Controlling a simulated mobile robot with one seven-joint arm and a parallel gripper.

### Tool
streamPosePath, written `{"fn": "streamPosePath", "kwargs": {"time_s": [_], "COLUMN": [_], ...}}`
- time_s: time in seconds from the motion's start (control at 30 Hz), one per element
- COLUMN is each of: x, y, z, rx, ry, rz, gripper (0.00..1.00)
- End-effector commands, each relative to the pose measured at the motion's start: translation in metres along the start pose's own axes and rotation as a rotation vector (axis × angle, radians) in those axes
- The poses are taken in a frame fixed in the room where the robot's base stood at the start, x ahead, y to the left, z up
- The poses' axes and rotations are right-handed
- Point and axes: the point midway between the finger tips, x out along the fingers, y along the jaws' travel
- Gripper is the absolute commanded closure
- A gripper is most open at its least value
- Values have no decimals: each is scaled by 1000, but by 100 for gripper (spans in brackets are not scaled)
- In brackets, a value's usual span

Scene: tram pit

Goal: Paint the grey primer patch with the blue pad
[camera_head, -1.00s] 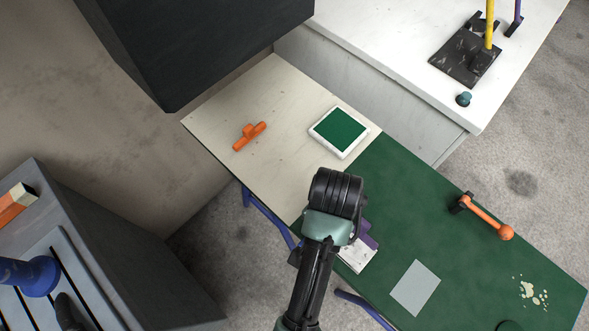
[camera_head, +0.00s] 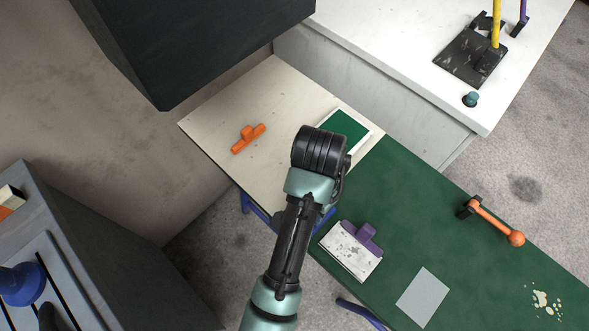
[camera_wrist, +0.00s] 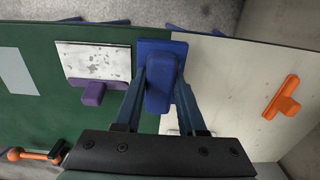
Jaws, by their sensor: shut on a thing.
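The grey primer patch (camera_head: 422,297) is a light grey rectangle lying flat on the green bench top; it also shows at the left edge of the wrist view (camera_wrist: 17,72). The blue pad (camera_wrist: 162,47) has a blue plate and a raised blue handle. My gripper (camera_wrist: 160,85) is shut on this handle, seen from above in the wrist view. The pad appears over the border between the green and cream tops, apart from the patch. In the head view my wrist hides the fingers and the pad.
A white-rimmed tray with a green inside (camera_head: 347,129) lies by the cream-green border, partly behind my wrist. A purple-handled pad on a speckled white plate (camera_head: 347,258) lies nearer the patch. An orange-handled pad (camera_head: 248,138) and an orange lever (camera_head: 492,220) lie elsewhere.

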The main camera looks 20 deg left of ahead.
Motion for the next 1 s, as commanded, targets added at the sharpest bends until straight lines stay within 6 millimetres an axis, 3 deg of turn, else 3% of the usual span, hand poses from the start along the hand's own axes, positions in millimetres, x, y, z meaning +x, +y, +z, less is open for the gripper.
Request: {"fn": "streamPosePath", "kwargs": {"time_s": [0.2, 0.4, 0.57, 0.73, 0.83, 1.0], "x": [-2, -1, 0, -1, 21, 29], "y": [-46, -70, -77, -96, -94, -94], "z": [-25, -40, -44, -55, -53, -54], "rx": [-3, -2, 0, -1, -1, -1], "ry": [-2, -1, 0, -1, -3, 0], "rz": [-4, -1, 1, -1, 3, 1], "gripper": [100, 100, 100, 100, 100, 100]}}
